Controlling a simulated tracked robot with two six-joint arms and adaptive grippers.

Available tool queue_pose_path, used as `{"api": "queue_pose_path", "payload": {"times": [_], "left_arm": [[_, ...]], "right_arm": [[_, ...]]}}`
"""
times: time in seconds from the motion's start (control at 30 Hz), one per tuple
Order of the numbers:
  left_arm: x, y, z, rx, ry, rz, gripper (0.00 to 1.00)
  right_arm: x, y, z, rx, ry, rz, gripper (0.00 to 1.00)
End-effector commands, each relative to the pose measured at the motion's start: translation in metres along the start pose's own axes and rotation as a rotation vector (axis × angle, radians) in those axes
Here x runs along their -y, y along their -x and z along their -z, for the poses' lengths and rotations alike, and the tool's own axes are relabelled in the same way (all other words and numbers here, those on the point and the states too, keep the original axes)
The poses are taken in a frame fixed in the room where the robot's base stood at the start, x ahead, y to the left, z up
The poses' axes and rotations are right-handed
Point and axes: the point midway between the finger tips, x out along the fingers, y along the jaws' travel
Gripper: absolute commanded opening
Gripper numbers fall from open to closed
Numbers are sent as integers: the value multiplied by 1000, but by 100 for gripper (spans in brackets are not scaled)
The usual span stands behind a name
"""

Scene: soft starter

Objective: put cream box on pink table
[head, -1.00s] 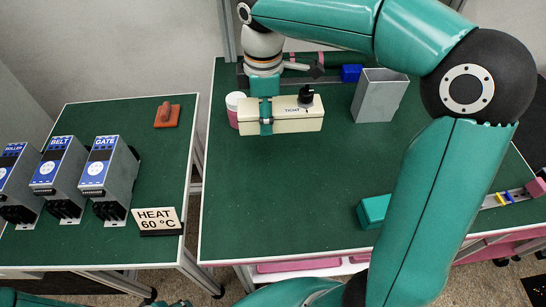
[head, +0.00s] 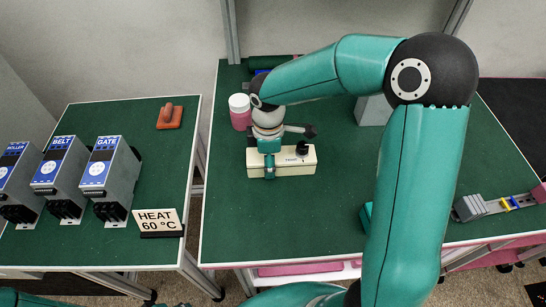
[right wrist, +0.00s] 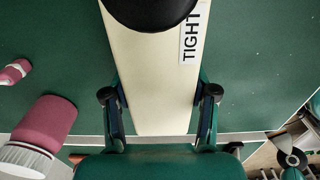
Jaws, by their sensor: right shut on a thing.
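The cream box (head: 300,168) has a black knob (head: 302,149) on top and a label reading TIGHT. It is over the left part of the larger green-topped table (head: 300,225), which has pink panels below. My right gripper (head: 269,163) is shut on the box near its left end, pointing down. In the right wrist view the cream box (right wrist: 150,80) lies between the two fingers (right wrist: 160,112). I cannot tell whether its underside touches the table. My left gripper is out of view.
A pink jar with a white lid (head: 240,112) stands just left of the box. A grey bin (head: 372,110) is behind, partly hidden by my arm. A rail with small blocks (head: 505,203) lies right. Another table (head: 165,190) holds grey units and a sign. Front centre is clear.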

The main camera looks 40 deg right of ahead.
Motion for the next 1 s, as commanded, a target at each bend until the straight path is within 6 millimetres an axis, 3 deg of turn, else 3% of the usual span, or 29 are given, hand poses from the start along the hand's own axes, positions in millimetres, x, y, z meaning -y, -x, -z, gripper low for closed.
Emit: {"api": "queue_pose_path", "payload": {"times": [0.3,0.33,0.47,0.8,1.0], "left_arm": [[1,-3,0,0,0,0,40],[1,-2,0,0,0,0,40],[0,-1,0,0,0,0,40],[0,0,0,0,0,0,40],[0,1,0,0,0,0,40]], "right_arm": [[0,-3,0,0,0,-1,13],[0,-2,0,0,0,0,61],[0,-2,0,0,0,0,83],[0,0,1,0,1,0,83],[-1,16,1,-1,0,-3,83]]}}
